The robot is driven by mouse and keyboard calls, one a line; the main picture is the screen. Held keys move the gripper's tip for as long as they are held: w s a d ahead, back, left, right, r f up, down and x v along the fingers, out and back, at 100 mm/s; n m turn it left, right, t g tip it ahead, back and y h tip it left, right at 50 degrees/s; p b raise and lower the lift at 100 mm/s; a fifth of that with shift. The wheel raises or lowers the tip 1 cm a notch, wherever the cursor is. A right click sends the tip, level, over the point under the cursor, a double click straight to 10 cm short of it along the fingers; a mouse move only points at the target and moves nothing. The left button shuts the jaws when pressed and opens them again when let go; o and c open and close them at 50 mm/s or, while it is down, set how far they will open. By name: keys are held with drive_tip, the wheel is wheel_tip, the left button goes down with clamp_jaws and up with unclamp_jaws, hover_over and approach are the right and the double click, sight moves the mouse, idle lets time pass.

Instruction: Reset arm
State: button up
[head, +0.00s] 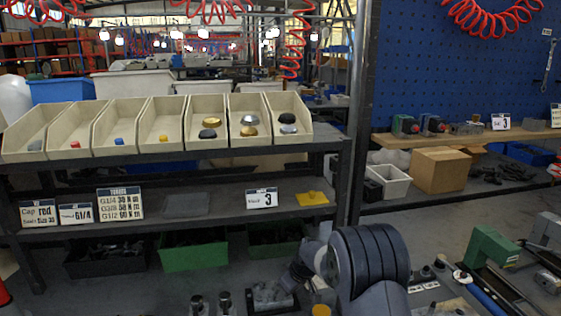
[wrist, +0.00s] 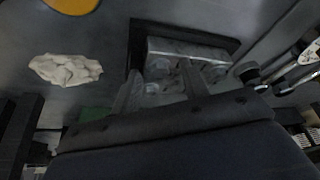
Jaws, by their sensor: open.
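My gripper (wrist: 163,84) shows in the wrist view with its two fingers apart and nothing clearly held between them. A grey metal valve block (wrist: 188,48) sits in a dark tray (wrist: 136,42) just beyond the fingertips. I cannot tell whether the fingers touch it. In the head view the block (head: 270,296) is at the bottom centre, and my arm (head: 370,262) reaches down beside it. The gripper's fingertips are hard to make out there.
A shelf rack holds several cream bins (head: 125,125) with small caps. Label cards (head: 262,198) and a yellow piece (head: 312,198) are on its middle shelf. A green device (head: 490,245) stands at right. A crumpled pale cloth (wrist: 65,70) lies left of the tray.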

drive_tip(key=shift+s+a+m+t+h, duration=0.15)
drive_tip(key=shift+m+h, duration=0.2)
drive_tip(key=shift+m, duration=0.6)
drive_tip(key=shift+w+a+m+t+h, duration=0.1)
drive_tip(key=shift+m+t+h, duration=0.15)
drive_tip(key=shift+m, duration=0.75)
drive_tip(key=shift+s+a+m+t+h, duration=0.1)
drive_tip(key=shift+m+h, duration=0.3)
drive_tip(key=shift+m, duration=0.55)
drive_tip(key=shift+m, duration=0.3)
